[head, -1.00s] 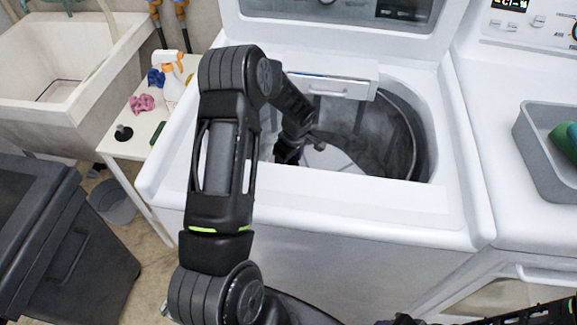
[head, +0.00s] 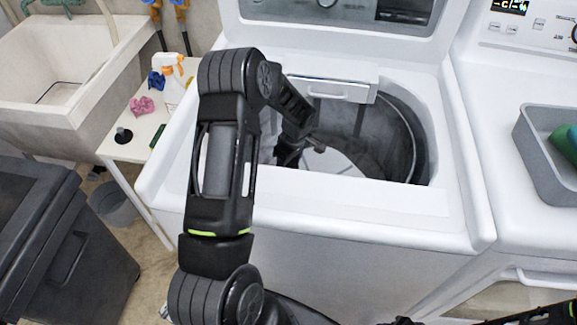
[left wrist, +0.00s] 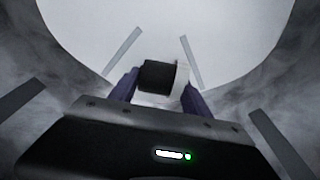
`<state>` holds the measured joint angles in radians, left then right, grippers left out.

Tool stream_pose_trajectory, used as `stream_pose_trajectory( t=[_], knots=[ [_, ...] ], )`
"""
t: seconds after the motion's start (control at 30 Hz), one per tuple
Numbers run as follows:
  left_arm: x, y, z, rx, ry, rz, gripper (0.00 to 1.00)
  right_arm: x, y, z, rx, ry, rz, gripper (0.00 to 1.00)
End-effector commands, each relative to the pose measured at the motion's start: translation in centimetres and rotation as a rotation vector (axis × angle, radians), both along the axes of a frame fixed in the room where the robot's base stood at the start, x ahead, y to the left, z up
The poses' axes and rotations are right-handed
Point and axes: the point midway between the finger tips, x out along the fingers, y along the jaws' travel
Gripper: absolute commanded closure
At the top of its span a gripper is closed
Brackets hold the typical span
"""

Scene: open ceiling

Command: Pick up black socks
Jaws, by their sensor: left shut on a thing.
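My left gripper (left wrist: 158,92) is shut on a small black bundle (left wrist: 157,75), which looks like the black socks, with a white part beside it at the right finger. In the head view my left arm reaches over the front rim of the open washing machine (head: 380,205) and down into its drum (head: 401,120).
The drum wall and the washer's front rim surround my left forearm. A grey bin (head: 538,150) with a green item stands on the machine at right. A white side table (head: 130,148) with a spray bottle (head: 173,82), a sink (head: 65,75) and a dark lidded bin (head: 50,225) are at left.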

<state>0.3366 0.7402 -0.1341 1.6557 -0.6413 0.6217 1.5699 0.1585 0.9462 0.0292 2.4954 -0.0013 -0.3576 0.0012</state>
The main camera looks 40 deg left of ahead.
Motion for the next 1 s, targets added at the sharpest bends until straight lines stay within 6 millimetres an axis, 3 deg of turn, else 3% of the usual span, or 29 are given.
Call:
stream_pose_trajectory(
  t=[0.6, 1.0],
  knots=[
    [0.0, 0.0, 9.4, 0.001, -0.001, 0.000, 0.87, 0.0, 0.0, -0.8, 0.000, -0.001, 0.000, 0.64],
    [0.0, 0.0, 9.8, 0.000, 0.000, 0.000, 0.87, 0.0, 0.0, -0.8, 0.000, -0.001, 0.000, 0.64]
  ],
)
